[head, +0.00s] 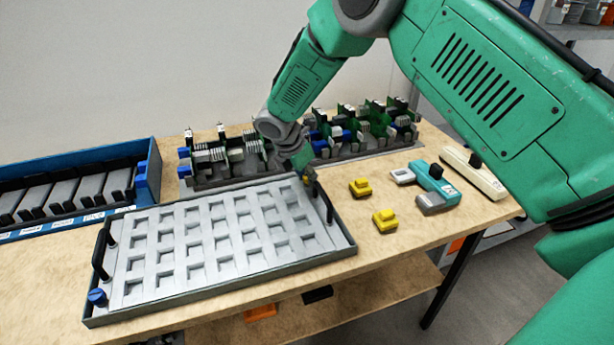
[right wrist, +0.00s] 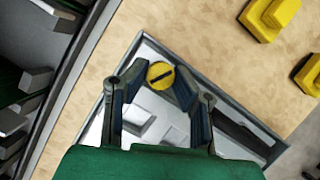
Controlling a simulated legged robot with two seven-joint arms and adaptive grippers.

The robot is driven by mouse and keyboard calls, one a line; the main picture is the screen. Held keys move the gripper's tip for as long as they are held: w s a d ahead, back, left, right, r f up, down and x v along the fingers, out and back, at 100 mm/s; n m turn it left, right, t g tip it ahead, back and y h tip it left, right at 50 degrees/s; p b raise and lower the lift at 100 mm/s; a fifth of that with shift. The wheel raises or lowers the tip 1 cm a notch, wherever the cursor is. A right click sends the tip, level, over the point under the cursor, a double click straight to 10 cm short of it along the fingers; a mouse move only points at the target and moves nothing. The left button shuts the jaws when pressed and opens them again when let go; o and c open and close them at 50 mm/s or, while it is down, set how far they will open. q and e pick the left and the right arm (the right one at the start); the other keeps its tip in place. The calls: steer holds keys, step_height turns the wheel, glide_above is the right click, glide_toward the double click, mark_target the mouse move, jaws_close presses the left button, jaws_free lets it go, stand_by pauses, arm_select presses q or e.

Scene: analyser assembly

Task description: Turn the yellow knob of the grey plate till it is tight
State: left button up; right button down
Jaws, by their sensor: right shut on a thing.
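The grey plate (head: 200,240) has rows of square pockets and lies in a shallow grey tray (head: 235,283) with black handles. Its yellow knob (right wrist: 160,75) is a round, slotted disc at the far right corner, seen from above in the right wrist view. My right gripper (head: 307,179) reaches down to that corner and is shut on the yellow knob, with a fingertip on either side of it. In the head view the gripper hides most of the knob. A blue knob (head: 97,297) stands at the plate's near left corner. My left gripper is not in view.
Two yellow blocks (head: 360,187) (head: 385,220) lie right of the tray. Beyond them are a teal device (head: 435,183) and a cream device (head: 474,172). Racks of circuit boards (head: 228,160) stand close behind the tray. A blue bin (head: 70,225) is at the left.

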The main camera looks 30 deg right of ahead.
steer(key=shift+a, duration=0.2)
steer(key=shift+w+r+m+g+p, duration=0.15)
steer(key=shift+m+g+p, duration=0.25)
steer(key=shift+m+p, duration=0.5)
steer(key=m+g+p, duration=0.1)
steer(key=m, duration=0.1)
steer(key=shift+d+m, duration=0.15)
steer(key=shift+m, duration=0.15)
steer(key=m, duration=0.2)
steer(key=shift+w+m+g, duration=0.15)
steer(key=shift+m+g, duration=0.15)
steer(key=shift+g, duration=0.1)
steer(key=shift+d+m+g+y+b, duration=0.15)
steer(key=shift+m+g+y+b, duration=0.3)
steer(key=shift+m, duration=1.15)
steer(key=c, duration=1.6)
jaws_free()
